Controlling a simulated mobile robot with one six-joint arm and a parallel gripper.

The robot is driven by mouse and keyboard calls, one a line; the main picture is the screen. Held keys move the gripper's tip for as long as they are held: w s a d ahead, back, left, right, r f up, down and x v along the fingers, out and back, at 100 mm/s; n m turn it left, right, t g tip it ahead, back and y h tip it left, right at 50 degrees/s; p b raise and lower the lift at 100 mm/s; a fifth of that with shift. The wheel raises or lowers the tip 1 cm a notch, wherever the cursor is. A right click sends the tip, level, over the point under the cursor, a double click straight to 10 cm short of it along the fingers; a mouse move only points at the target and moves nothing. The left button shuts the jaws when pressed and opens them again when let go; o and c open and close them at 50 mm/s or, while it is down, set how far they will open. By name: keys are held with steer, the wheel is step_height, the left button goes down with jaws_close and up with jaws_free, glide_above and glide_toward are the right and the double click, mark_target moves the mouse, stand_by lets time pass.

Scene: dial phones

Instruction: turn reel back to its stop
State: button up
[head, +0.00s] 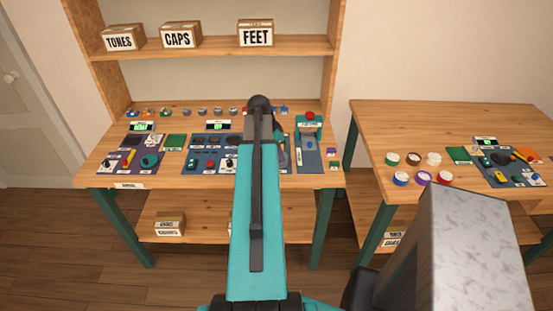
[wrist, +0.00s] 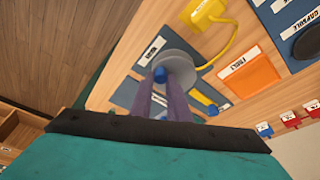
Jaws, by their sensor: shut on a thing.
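In the wrist view a grey round disc, which looks like the reel (wrist: 181,66), lies on a dark blue panel (wrist: 126,92). A small blue knob (wrist: 160,74) stands on the disc, left of its middle. The two fingers of my gripper (wrist: 161,84) reach up to the disc and are shut on this knob. The fingers hide the lower part of the disc. A white label (wrist: 152,50) lies beside the disc; its print is too small to read surely. In the head view my arm covers this part of the bench, and the reel and fingertips do not show.
In the wrist view a yellow block (wrist: 203,14) with a yellow cable and an orange block (wrist: 250,82) lie near the disc. In the head view the wooden bench (head: 108,172) holds several panels. A second table (head: 450,118) with coloured caps stands right.

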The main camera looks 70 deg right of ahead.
steer(key=o, duration=0.6)
steer(key=shift+r, duration=0.1)
steer(key=shift+r+p, duration=2.25)
steer(key=shift+r, duration=1.7)
